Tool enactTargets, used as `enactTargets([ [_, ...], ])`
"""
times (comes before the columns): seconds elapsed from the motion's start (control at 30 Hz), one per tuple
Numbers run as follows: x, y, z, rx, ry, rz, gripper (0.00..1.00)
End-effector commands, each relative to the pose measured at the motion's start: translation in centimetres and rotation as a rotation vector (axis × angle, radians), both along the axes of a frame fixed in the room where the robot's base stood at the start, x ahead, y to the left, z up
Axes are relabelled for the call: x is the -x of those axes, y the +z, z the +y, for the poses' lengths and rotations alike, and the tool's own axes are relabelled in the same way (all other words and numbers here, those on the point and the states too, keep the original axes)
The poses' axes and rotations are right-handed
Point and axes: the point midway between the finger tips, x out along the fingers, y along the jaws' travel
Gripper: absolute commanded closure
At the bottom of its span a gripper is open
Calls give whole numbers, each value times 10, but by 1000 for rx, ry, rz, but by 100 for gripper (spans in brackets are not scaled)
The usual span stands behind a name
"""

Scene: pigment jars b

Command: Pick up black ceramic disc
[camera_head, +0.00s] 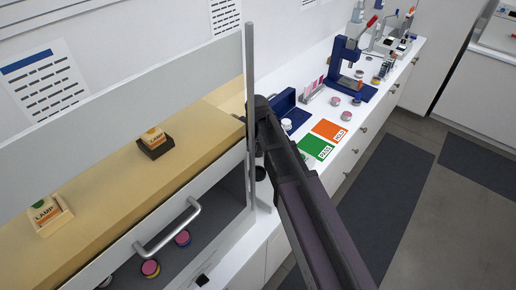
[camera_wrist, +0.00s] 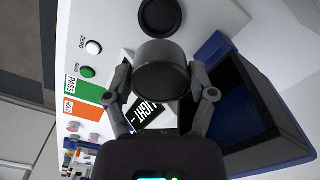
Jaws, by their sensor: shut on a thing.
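In the wrist view my gripper (camera_wrist: 161,88) is shut on a dark grey-black round piece (camera_wrist: 161,68). It looks like a thick disc or short cylinder, with one finger on each side. I take it for the black ceramic disc, though its material cannot be told. It appears above a white surface, and its height is unclear. A black ring (camera_wrist: 162,16) lies just beyond it on a white device. In the head view my dark arm reaches to the counter beside the hood, and the fingers are mostly hidden.
A label reading "LIGHT" (camera_wrist: 152,114) shows beneath my gripper. An open blue case (camera_head: 284,106) stands nearby. Green (camera_head: 315,147) and orange (camera_head: 329,130) mats lie on the counter. A blue press (camera_head: 345,60) stands farther back. The hood's upright post (camera_head: 250,70) is close to my arm.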

Motion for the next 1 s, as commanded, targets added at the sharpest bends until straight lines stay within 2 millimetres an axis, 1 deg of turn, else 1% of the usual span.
enactTargets([
  [0.03,0,13,0,0,0,0,82],
  [1.0,0,125,0,0,0,0,82],
])
